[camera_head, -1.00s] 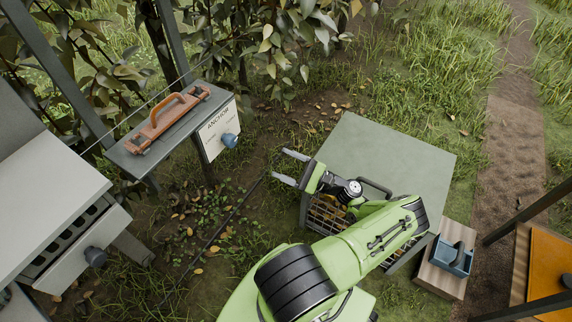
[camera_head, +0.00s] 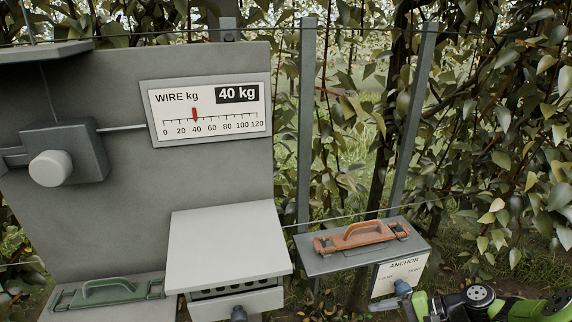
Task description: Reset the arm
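My green arm (camera_head: 520,308) enters at the bottom right corner of the head view, and its lower part is cut off by the edge. My gripper (camera_head: 386,306) points left at the bottom edge. Its pale finger shows just below the blue anchor knob (camera_head: 402,287); I cannot tell whether they touch. The gap between the fingers does not show clearly. I see nothing held.
A grey panel has a wire gauge (camera_head: 208,110) reading 40 kg and a pale round knob (camera_head: 50,168). An orange-handled tool (camera_head: 360,237) lies on a grey shelf (camera_head: 322,266) above the anchor plate. A green-handled tool (camera_head: 108,292) and a grey box (camera_head: 225,250) stand left.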

